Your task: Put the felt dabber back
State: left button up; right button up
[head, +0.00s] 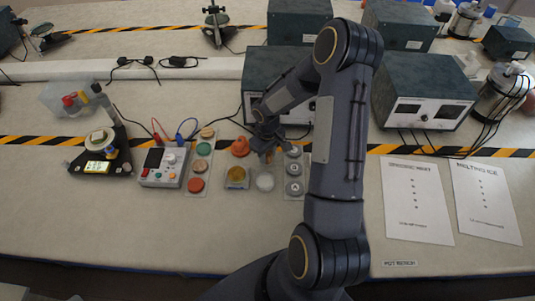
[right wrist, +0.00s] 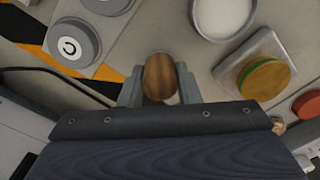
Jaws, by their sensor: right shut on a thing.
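My right gripper (head: 268,154) is shut on a wooden-topped piece, which I take to be the felt dabber (right wrist: 160,77). In the right wrist view its rounded brown top shows between the two fingers (right wrist: 158,88); any felt end is hidden below. In the head view the gripper is over the bench, behind a white round dish (head: 265,181) and beside a column of grey round pieces (head: 294,169). I cannot tell whether the dabber touches anything below. My left gripper is not in view.
A square holder with a yellow-orange disc (head: 236,174) is left of the dish, with an orange-red piece (head: 240,147) behind it. A strip with green and red discs (head: 196,185) lies further left. Grey instrument boxes (head: 425,90) stand behind.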

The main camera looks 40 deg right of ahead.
jog(key=o, duration=0.9)
jog(key=s+a+r+t, duration=0.1)
jog(key=s+r, duration=0.1)
jog(key=r, duration=0.7)
jog(key=s+a+r, duration=0.1)
jog(key=a+r, duration=0.1)
jog(key=r, duration=0.7)
jog(key=s+a+r+m+t+y, duration=0.1)
jog(key=s+a+r, duration=0.1)
jog(key=s+a, duration=0.2)
jog(key=s+a+r+t+y, duration=0.1)
jog(key=s+a+r+t, duration=0.1)
jog(key=s+a, duration=0.2)
jog(key=s+a+r+m+t+y, duration=0.1)
jog(key=s+a, duration=0.3)
jog(key=s, duration=0.4)
jog(key=shift+s+a+r+m+t+y+b, duration=0.1)
jog(key=shift+a+r+m+t+y+b, duration=0.1)
jog(key=shift+r, duration=0.2)
jog(key=shift+s+a+r+m+t+y+b, duration=0.1)
jog(key=shift+r+y, duration=0.1)
jog(key=shift+r, duration=0.15)
